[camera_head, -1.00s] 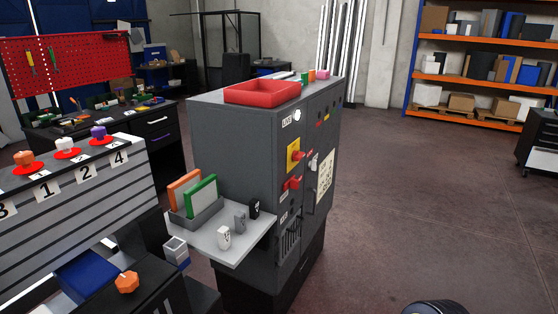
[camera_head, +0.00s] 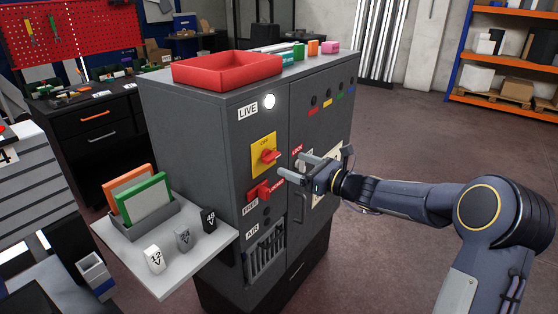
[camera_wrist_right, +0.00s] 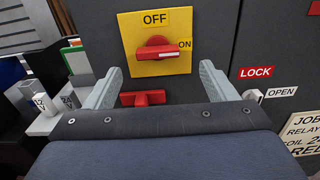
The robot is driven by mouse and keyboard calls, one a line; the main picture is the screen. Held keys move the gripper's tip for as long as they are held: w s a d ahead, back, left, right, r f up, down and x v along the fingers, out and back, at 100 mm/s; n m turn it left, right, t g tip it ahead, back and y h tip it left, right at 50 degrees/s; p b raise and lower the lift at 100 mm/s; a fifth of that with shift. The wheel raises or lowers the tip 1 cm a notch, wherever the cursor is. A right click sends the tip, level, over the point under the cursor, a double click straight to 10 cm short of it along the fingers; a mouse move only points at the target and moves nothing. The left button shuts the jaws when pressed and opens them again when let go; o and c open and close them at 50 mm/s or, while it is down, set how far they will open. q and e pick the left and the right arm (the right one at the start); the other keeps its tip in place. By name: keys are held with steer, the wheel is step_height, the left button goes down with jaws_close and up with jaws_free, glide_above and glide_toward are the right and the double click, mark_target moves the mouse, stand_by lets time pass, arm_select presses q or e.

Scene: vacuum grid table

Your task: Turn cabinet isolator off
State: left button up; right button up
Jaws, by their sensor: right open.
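The grey cabinet (camera_head: 205,128) stands in the middle of the head view. Its isolator is a red rotary handle (camera_head: 266,157) on a yellow plate (camera_head: 258,143) on the cabinet front. In the wrist view the isolator handle (camera_wrist_right: 156,49) lies horizontal, with OFF above it and ON at its right end. My right gripper (camera_head: 290,166) is open in front of the cabinet, its fingers pointing toward the panel. In the wrist view its fingertips (camera_wrist_right: 159,72) sit to either side and below the handle, apart from it and empty. My left gripper is out of view.
A second red handle (camera_head: 259,190) sits below the isolator, by the FREE and LOCKED labels. A lit white lamp (camera_head: 269,101) is near the LIVE label. A side shelf (camera_head: 190,253) holds small voltage blocks. A red tray (camera_head: 226,70) is on top. Floor at right is clear.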

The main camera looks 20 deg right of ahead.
mark_target(275, 158)
steer(key=p+x, duration=0.1)
steer(key=x, duration=0.5)
steer(key=shift+a, duration=0.2)
steer(key=shift+c, duration=0.3)
steer(key=c, duration=0.9)
